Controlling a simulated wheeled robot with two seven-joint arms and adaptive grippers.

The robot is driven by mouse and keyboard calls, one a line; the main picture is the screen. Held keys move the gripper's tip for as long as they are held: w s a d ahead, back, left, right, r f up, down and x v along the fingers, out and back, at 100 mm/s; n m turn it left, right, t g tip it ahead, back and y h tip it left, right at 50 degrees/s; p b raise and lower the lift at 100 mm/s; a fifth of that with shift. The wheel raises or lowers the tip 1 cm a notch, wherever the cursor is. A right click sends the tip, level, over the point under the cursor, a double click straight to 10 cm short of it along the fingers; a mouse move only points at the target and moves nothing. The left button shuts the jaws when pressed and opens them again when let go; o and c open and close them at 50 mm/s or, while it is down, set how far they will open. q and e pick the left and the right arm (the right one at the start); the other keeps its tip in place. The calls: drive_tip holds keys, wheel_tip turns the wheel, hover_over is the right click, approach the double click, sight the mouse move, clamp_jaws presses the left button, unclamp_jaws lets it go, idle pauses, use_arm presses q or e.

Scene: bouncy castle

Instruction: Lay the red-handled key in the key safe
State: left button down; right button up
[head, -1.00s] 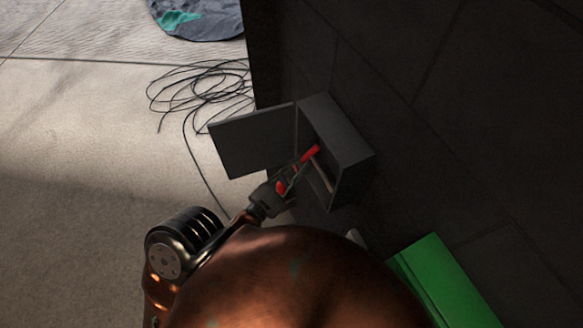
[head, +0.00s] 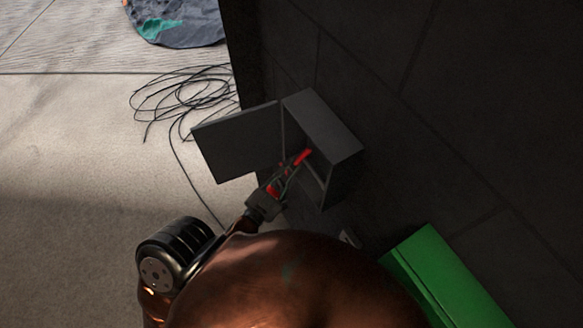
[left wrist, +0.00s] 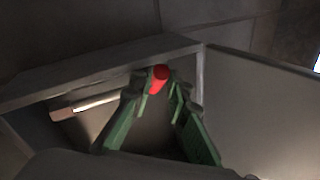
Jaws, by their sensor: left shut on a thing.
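The key safe (head: 322,124) is a dark grey box on the dark wall, with its door (head: 238,142) swung open to the left. My left gripper (head: 296,166) is at the safe's open front, shut on the red-handled key (head: 303,157). In the left wrist view the red handle (left wrist: 159,77) sits between the green fingertips (left wrist: 161,90), in front of the safe's opening. The safe's frame (left wrist: 110,67) shows above the fingers. The key's metal part cannot be made out. I cannot tell whether the key touches anything inside. My right gripper is not in view.
A pale bar (left wrist: 85,107) lies inside the safe, left of the fingers. A green box (head: 445,278) stands at the lower right by the wall. Loose black cable (head: 185,100) and a grey-blue mat (head: 180,18) lie on the floor to the left.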

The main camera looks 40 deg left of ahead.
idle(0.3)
use_arm(q)
drive_tip(key=c, duration=1.8)
unclamp_jaws()
drive_tip(key=shift+o, duration=0.2)
drive_tip(key=shift+s+f, duration=0.1)
drive_tip(key=shift+f, duration=0.05)
drive_tip(key=s, duration=1.1)
drive_tip(key=shift+s+f, duration=0.3)
drive_tip(key=shift+s, duration=0.1)
drive_tip(key=shift+d, duration=0.1)
